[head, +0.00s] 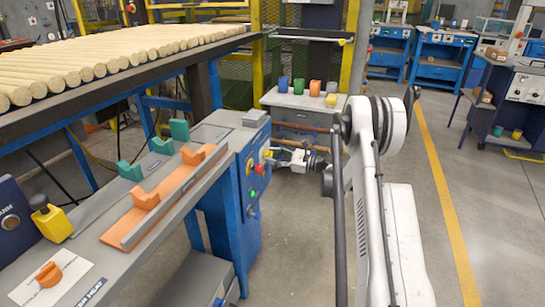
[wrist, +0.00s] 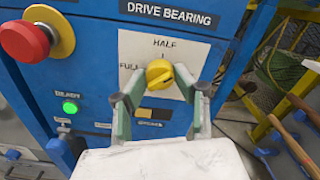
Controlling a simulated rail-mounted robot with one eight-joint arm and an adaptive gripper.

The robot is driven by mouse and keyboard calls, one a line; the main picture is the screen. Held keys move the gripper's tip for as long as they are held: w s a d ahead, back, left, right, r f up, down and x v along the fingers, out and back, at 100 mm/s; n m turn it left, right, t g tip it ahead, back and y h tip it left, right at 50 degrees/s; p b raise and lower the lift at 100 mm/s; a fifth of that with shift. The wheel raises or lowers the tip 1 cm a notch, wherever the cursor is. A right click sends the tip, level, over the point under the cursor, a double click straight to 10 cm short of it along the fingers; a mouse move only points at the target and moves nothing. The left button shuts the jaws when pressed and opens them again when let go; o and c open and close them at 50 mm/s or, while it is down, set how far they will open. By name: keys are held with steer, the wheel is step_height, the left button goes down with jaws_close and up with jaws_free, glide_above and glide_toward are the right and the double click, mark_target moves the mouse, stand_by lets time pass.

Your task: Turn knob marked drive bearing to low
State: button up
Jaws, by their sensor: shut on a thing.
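The yellow knob (wrist: 159,75) sits on a white plate (wrist: 133,49) under the DRIVE BEARING label (wrist: 169,14) on a blue panel. HALF is printed above the knob and FULL to its left. The plate's right part is partly covered by a finger, and no LOW mark can be read. The knob's raised grip looks slanted, but its exact setting is unclear. My gripper (wrist: 160,91) is shut on the knob, one finger on each side. In the head view my gripper (head: 276,158) is at the blue control box (head: 237,215), where the knob is hard to make out.
A red stop button (wrist: 24,40) on a yellow collar is left of the knob, with a lit green button (wrist: 70,107) below it. In the head view a bench (head: 95,250) with orange and teal holders stands left. Open floor (head: 480,215) lies right.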

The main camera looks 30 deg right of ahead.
steer(key=m, duration=0.8)
steer(key=shift+m, duration=0.3)
stand_by(0.3)
steer(key=o, duration=1.1)
steer(key=v, duration=1.2)
